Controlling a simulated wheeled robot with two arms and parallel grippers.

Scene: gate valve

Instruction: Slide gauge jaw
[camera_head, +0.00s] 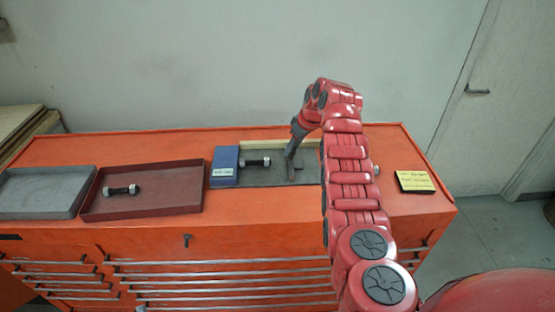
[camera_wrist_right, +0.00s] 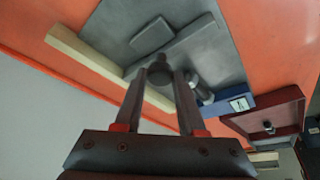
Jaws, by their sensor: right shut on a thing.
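The gauge has a grey base plate (camera_head: 255,178), a blue end block (camera_head: 225,165) with a white label, and a pale wooden strip along its back. A bolt (camera_head: 255,162) with light ends lies on the plate beside the blue block. The grey sliding jaw (camera_head: 290,168) stands to the right of the bolt, with a gap between them. My right gripper (camera_head: 295,138) is above the jaw. In the right wrist view its fingers (camera_wrist_right: 160,85) are closed around the jaw's dark round knob. My left gripper is not in view.
A red tray (camera_head: 175,204) with another bolt (camera_head: 120,190) and an empty grey tray (camera_head: 40,210) stand to the left on the orange tool chest (camera_head: 260,225). A yellow-and-black card (camera_head: 414,181) lies at the right. My right arm hides part of the chest top.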

